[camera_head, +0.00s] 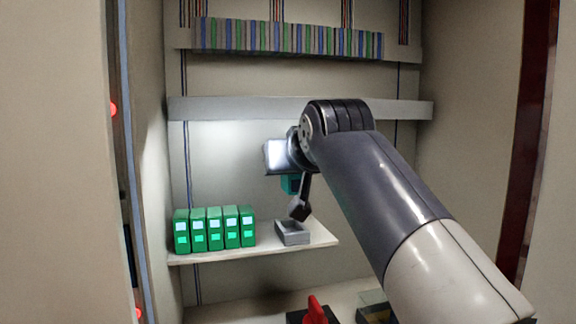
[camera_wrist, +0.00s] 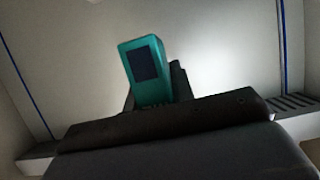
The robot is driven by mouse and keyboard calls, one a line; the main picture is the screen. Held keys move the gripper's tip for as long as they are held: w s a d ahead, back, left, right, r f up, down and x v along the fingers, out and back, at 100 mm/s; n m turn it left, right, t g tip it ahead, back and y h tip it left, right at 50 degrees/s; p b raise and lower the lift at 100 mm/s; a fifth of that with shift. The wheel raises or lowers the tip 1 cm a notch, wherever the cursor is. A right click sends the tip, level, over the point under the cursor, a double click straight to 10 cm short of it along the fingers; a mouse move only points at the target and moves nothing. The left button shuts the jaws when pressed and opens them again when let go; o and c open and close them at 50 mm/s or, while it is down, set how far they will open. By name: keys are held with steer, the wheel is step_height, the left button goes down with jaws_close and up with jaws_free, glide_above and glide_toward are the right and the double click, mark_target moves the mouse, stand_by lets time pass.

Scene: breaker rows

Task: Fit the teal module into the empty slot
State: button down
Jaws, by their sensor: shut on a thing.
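The teal module (camera_head: 289,184) is held in my gripper (camera_head: 296,192), above the shelf. In the wrist view the teal module (camera_wrist: 135,61) shows a dark rectangular face and leans slightly, with a dark finger beside it on the right. In the head view my gripper hides much of it. A grey open-topped holder (camera_head: 292,236) sits on the shelf below the gripper, to the right of a row of green modules, and looks empty. The module is apart from it. I cannot tell how the module lines up with the holder.
Several green modules (camera_head: 214,230) stand side by side on the white shelf (camera_head: 262,246). A grey rail (camera_head: 230,109) crosses the back wall behind my arm. A red-handled item (camera_head: 316,311) stands low in front. Cabinet walls close in both sides.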

mark_target(288, 194)
steer(key=shift+f+b, duration=1.9)
steer(key=shift+f, duration=0.65)
steer(key=shift+f+b, duration=0.9)
steer(key=shift+f, duration=0.4)
steer(key=c, duration=1.1)
jaws_free()
steer(key=shift+s, duration=0.1)
steer(key=b+v, duration=0.1)
steer(key=v, duration=0.9)
steer(key=shift+s+d+r+b, duration=0.1)
steer(key=shift+s+r+b, duration=0.05)
steer(key=shift+s+b, duration=0.2)
steer(key=shift+w, duration=0.1)
